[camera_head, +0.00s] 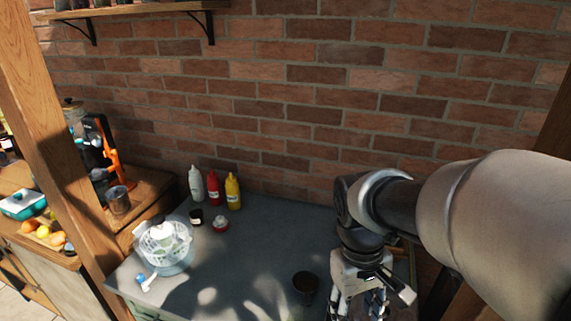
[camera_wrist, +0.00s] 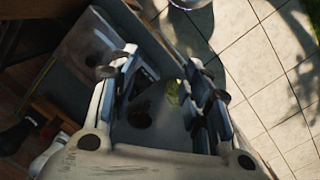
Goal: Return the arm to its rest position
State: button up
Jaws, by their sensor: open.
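My arm reaches in from the right in the head view and bends down over the right part of the grey table (camera_head: 250,265). My gripper (camera_head: 358,305) points downward there, beside a dark cup (camera_head: 305,283) that stands to its left. In the wrist view my gripper (camera_wrist: 165,78) has its two fingers spread wide apart with nothing held between them. A dark round thing (camera_wrist: 140,116) and a small yellow-green thing (camera_wrist: 172,92) show beyond the gap. The fingertips are partly cut off at the bottom of the head view.
White, red (camera_head: 213,188) and yellow bottles stand by the brick wall (camera_head: 300,110). A small dark jar, a red-and-white pot and a clear bowl (camera_head: 165,247) stand left. A wooden post (camera_head: 70,150) rises further left. A shelf (camera_head: 130,10) hangs above. The table's middle is mostly clear.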

jog(key=s+d+r+m+t+y+b, duration=0.1)
jog(key=s+r+m+t+b, duration=0.1)
jog(key=s+t, duration=0.3)
jog(key=shift+s+d+m+t+b, duration=0.25)
jog(key=shift+s+m+b, duration=0.55)
jog(key=shift+s, duration=1.4)
jog(key=shift+a+r, duration=0.1)
